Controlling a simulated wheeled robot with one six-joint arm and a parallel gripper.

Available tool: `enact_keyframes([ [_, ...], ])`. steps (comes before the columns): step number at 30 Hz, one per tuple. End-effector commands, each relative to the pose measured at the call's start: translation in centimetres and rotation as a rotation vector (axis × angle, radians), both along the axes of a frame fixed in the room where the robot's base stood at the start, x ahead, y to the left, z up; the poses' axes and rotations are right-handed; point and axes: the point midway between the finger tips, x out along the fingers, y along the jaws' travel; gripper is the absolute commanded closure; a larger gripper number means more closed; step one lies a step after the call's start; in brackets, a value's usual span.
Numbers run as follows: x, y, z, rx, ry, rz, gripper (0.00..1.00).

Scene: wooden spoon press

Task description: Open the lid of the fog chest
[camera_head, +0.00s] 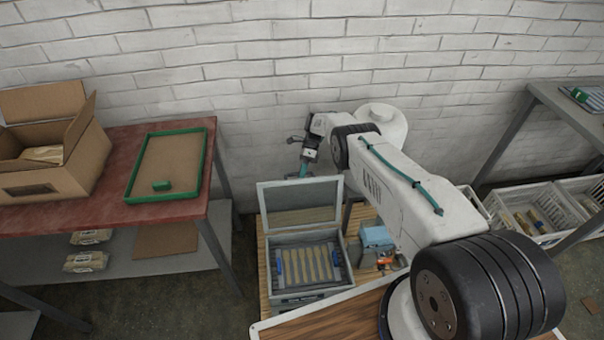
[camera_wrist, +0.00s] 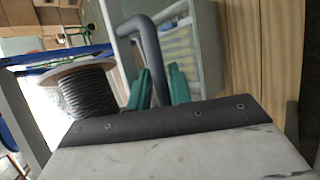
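The fog chest (camera_head: 309,297) is a grey box on the low wooden stand, with a row of pale wooden strips inside. Its framed lid (camera_head: 302,217) stands raised at the back, so the inside shows. My gripper (camera_head: 304,168) is at the lid's top edge, reaching down from behind. In the wrist view a dark grey bent handle (camera_wrist: 150,45) runs between the teal fingers of my gripper (camera_wrist: 159,88), which sit close on both sides of it. The fingertips' contact with the handle is partly hidden.
A red table (camera_head: 120,225) with a cardboard box (camera_head: 55,175) and a green-rimmed tray (camera_head: 207,150) stands at left. A blue device (camera_head: 376,238) sits right of the chest. White crates (camera_head: 535,213) are under the right-hand table. The wrist view shows a dark spool (camera_wrist: 87,92).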

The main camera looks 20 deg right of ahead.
Motion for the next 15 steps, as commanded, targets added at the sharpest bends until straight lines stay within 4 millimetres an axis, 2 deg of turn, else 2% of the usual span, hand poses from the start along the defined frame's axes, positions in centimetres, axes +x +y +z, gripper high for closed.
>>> enact_keyframes([
  [15,0.17,-0.01,0.33,0.005,-0.003,-0.002,0.65],
])
